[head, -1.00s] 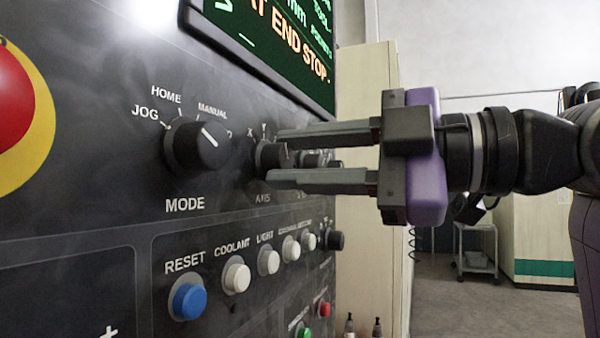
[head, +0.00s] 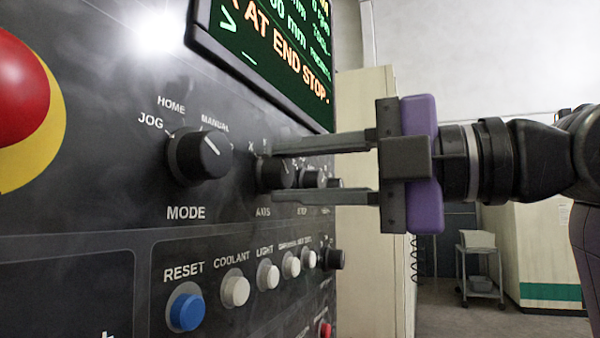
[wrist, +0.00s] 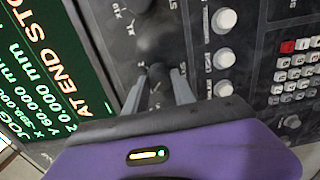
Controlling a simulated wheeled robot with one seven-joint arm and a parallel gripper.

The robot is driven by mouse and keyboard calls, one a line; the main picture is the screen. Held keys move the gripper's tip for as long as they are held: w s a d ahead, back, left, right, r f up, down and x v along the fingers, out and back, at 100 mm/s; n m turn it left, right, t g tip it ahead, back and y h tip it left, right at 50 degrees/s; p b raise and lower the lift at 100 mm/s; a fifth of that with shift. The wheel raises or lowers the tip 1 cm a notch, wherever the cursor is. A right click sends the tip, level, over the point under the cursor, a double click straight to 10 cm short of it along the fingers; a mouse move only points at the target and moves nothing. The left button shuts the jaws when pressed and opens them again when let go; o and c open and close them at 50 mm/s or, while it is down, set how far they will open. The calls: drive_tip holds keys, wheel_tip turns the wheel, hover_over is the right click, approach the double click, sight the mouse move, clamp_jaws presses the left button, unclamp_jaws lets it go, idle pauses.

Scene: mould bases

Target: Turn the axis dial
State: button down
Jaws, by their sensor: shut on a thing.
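The axis dial (head: 272,172) is a small black knob on the dark control panel, above the AXIS label and right of the larger MODE dial. My gripper (head: 284,171) reaches in from the right, with one finger above the dial and one below. It is shut on the dial. In the wrist view the two fingertips (wrist: 159,76) sit on either side of the axis dial (wrist: 155,72). The fingers and the steep angle hide the dial's pointer, so its setting cannot be told.
The MODE dial (head: 200,156) stands close to the left. A STEP dial (head: 312,180) is just beyond the fingers. Below are a blue RESET button (head: 187,312) and several white buttons. A screen (head: 270,45) reading "AT END STOP" overhangs above. A red emergency button (head: 18,85) is far left.

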drive_tip(key=shift+f, duration=0.1)
drive_tip(key=c, duration=1)
unclamp_jaws()
drive_tip(key=shift+c, duration=0.2)
drive_tip(key=v, duration=0.8)
drive_tip(key=shift+b, duration=0.4)
